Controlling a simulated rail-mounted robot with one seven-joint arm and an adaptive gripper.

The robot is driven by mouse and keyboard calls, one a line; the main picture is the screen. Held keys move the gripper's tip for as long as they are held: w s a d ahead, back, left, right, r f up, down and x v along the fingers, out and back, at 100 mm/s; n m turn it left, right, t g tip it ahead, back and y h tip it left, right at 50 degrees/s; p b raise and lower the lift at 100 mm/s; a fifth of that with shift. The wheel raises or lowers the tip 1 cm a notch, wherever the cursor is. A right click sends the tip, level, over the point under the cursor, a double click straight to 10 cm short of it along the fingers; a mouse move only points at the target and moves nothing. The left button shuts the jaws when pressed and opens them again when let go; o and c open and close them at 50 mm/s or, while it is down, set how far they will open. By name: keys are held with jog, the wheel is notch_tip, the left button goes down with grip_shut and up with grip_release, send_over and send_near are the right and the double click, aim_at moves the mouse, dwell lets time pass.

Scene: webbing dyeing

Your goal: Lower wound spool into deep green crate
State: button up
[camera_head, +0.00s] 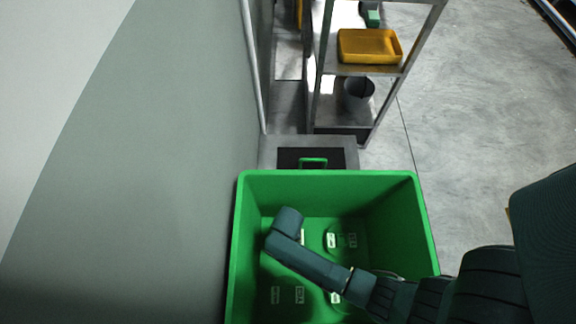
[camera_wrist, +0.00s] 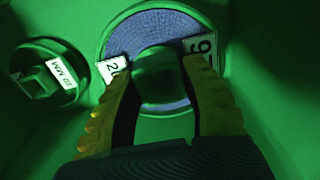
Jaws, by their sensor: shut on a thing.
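The deep green crate (camera_head: 330,181) stands open below me in the head view, and my arm reaches down into it. In the wrist view my gripper (camera_wrist: 160,78) has its yellow fingers shut on the dark green hub of the wound spool. The spool (camera_wrist: 155,22) has blue-purple webbing inside a green rim, with white labels beside the hub. In the head view my wrist hides the gripper and most of this spool, near the crate's left side. I cannot tell whether the spool touches the crate floor.
Several green, white-labelled spools stand on the crate floor; one (camera_wrist: 48,78) is left of the held spool, close to it. The crate's left wall is near the grey wall (camera_head: 170,190). Behind stands a metal rack with a yellow tray (camera_head: 369,62) and a grey bucket (camera_head: 358,94).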

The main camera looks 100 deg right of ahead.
jog(key=shift+f+b, duration=1.3)
jog(key=shift+f, duration=0.15)
jog(key=shift+w+f+b, duration=0.1)
jog(key=shift+f+b, duration=1.15)
jog(key=shift+f, duration=0.85)
jog(key=o, duration=1.2)
jog(key=shift+o, duration=0.2)
notch_tip(320, 180, up, 12)
jog(key=shift+r, duration=0.1)
